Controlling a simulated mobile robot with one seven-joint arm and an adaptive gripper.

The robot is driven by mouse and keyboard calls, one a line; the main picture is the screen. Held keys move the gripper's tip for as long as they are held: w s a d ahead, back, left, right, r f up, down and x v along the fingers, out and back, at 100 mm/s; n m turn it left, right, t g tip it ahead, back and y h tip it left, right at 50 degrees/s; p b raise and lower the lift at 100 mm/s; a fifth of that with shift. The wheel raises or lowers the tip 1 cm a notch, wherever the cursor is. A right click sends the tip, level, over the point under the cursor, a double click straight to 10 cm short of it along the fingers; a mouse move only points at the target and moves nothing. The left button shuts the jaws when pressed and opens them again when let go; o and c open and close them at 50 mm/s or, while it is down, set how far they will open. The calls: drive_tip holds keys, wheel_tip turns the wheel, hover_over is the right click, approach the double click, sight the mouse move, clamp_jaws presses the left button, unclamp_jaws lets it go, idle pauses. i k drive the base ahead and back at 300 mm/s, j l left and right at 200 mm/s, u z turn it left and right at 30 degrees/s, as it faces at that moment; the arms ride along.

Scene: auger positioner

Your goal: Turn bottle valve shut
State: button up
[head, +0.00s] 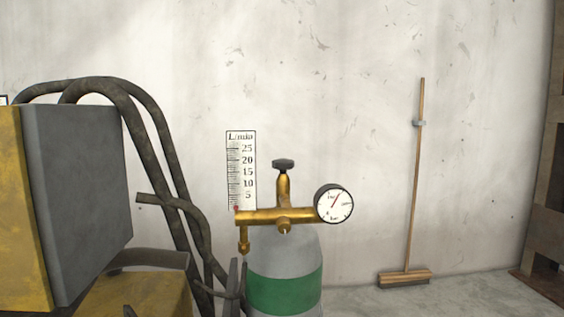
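The gas bottle (285,250) stands upright against the wall in the lower middle of the head view. It is grey with a green band (284,291), and its bottom is cut off by the picture edge. A dark valve knob (283,163) sits on top of the brass stem (283,189). A brass regulator (262,216) crosses below it, with a round pressure gauge (334,204) on the right and an L/min flow scale (241,171) on the left. Whether the valve is open or shut I cannot tell. My gripper is not recognisable in this view.
A yellow and grey machine (80,200) fills the left side. Thick dark hoses (147,140) run from it down beside the bottle's left. A broom (413,190) leans on the wall at right. Wooden shelving (550,240) stands at the far right. The space around the knob looks clear.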

sight(284, 164)
drive_tip(key=i+j+z, duration=0.2)
drive_tip(key=z, duration=0.2)
drive_tip(key=i+j+z, duration=0.15)
drive_tip(key=j+z, duration=0.2)
drive_tip(key=i+j+z, duration=0.1)
drive_tip(key=j+z, duration=0.3)
